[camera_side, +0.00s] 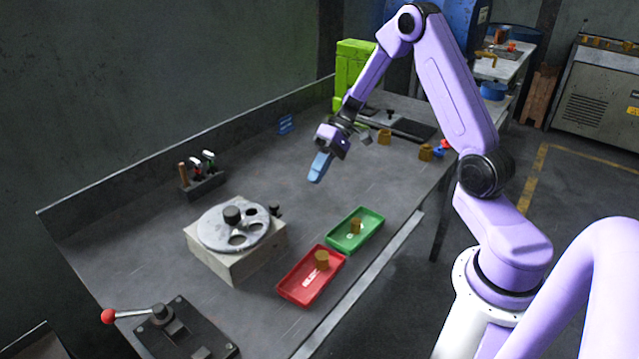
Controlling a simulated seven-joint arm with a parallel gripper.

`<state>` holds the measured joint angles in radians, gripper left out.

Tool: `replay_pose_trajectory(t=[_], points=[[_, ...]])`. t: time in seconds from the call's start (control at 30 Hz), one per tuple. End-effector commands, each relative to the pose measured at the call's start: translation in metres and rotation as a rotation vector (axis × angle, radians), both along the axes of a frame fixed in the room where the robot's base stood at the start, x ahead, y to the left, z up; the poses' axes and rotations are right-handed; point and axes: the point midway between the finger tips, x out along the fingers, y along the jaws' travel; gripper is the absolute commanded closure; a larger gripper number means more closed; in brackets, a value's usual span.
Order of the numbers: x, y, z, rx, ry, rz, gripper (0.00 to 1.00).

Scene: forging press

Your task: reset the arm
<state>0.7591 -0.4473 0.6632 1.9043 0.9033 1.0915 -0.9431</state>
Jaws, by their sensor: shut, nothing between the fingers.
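My gripper (320,167) shows near the middle of the side view, at the end of my purple arm. Its light-blue fingers point down and are shut with nothing between them. It hangs over the grey workbench (150,250), apart from the things on it. The green tray and the red tray lie below and in front of it in the picture.
A red tray (290,289) and a green tray (372,221) each hold a brass piece. A round metal plate (215,238) sits on a block at left. A red-knobbed lever (108,316) stands front left. A green machine (352,65) and brass pieces (426,153) stand behind.

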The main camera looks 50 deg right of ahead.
Motion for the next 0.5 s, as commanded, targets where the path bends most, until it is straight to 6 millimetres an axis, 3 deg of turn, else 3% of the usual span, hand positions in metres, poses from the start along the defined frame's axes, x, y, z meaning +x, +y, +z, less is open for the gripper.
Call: replay_pose_trajectory(t=[0.17,0.3,0.5], points=[[-0.023,0.037,0.015,-0.063,0.025,0.13,1.0],[-0.06,0.075,0.03,-0.161,0.043,0.287,1.0],[-0.118,0.111,0.049,-0.313,0.029,0.494,1.0]])
